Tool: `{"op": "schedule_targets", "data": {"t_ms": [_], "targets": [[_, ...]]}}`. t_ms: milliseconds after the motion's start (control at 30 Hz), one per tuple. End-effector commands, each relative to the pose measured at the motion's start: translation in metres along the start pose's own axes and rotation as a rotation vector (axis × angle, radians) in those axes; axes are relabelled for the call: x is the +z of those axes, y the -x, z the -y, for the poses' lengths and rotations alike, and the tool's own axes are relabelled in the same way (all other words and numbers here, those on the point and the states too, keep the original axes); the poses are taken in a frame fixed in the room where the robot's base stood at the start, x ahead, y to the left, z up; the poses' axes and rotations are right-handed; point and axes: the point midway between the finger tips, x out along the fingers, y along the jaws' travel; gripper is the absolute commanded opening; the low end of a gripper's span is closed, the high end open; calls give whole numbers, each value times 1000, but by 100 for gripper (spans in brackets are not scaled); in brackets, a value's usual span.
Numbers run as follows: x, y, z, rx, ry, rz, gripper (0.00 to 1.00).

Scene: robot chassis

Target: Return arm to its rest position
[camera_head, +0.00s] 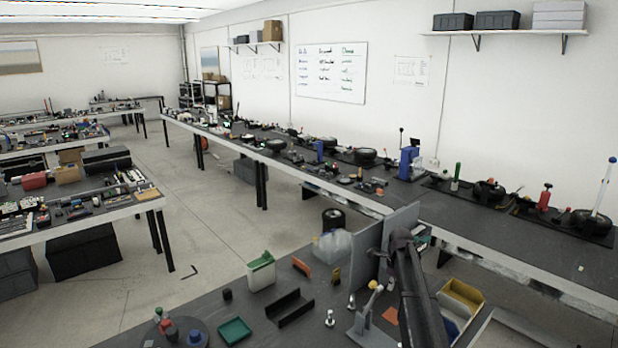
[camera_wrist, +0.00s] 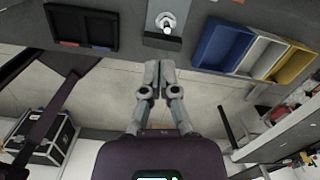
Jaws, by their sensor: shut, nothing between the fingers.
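My gripper (camera_wrist: 159,68) shows in the wrist view with its two grey fingers together and nothing between them. It hangs over the gap of pale floor, beside a table edge. My dark arm (camera_head: 415,285) rises at the lower right of the head view, in front of a grey upright panel (camera_head: 398,222). I cannot make out the gripper's fingers in the head view.
Near the arm are a yellow bin (camera_head: 462,294), a black holder (camera_head: 290,307), a green-and-white container (camera_head: 261,271) and a green tray (camera_head: 235,331). The wrist view shows a blue bin (camera_wrist: 222,45) and a black tray (camera_wrist: 82,27). Open floor (camera_head: 215,215) lies between the tables.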

Motion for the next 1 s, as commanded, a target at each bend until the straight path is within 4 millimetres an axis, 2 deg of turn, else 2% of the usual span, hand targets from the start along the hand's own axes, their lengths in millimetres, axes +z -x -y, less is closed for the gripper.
{"op": "schedule_targets", "data": {"t_ms": [33, 200, 1000], "targets": [[-4, -6, -16, 1, 61, -2, 0], [-9, -18, -57, 5, 313, -9, 0], [-54, -68, -238, 43, 1520, -26, 0]]}}
